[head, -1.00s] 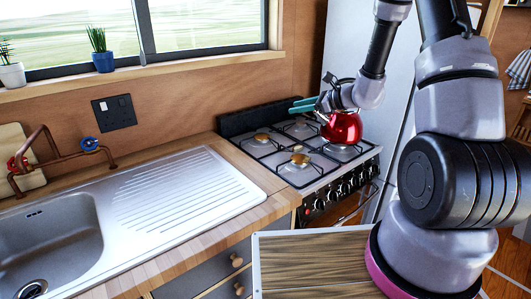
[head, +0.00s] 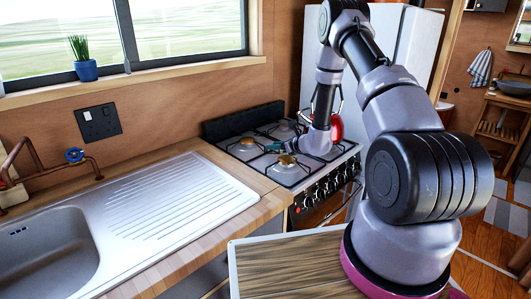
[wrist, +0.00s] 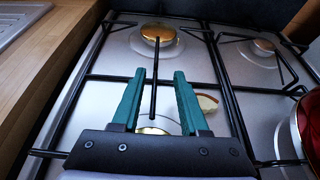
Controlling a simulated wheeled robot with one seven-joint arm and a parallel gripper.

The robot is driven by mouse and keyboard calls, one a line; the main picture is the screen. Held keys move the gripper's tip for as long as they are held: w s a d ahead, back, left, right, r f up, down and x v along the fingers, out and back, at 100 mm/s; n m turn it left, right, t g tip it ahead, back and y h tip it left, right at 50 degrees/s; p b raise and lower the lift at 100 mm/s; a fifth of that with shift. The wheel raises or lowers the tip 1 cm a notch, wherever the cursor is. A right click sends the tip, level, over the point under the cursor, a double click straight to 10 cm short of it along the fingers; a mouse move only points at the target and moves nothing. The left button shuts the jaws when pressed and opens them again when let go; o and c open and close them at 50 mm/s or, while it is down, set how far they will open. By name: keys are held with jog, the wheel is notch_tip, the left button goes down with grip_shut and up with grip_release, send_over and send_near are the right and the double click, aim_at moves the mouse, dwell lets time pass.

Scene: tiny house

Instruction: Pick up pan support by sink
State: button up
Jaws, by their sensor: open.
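The black wire pan support nearest the sink (head: 262,174) lies on the left half of the steel hob. It also shows in the wrist view (wrist: 104,77), with brass burners (wrist: 158,35) beneath it. My gripper (head: 277,147) is low over this support, with its green fingers open. In the wrist view, one thin black bar of the support runs between the open fingertips (wrist: 155,78). I cannot tell whether the fingers reach down beside the bar or stay above it. My wrist hides part of the hob.
A red kettle (head: 337,128) stands on the right side of the hob, close behind my wrist, and shows at the right edge of the wrist view (wrist: 311,125). The wooden worktop (head: 240,180) and steel sink (head: 185,195) lie left. The hob's dark back panel (head: 240,124) borders the wall.

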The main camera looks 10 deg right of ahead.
aim_at(266, 152)
jog(key=x, duration=0.4)
jog(key=shift+w+a+f, duration=0.1)
jog(key=shift+a+f, duration=0.15)
jog(key=shift+a, duration=0.2)
grip_shut()
jog(key=shift+r, duration=0.1)
dwell(0.9)
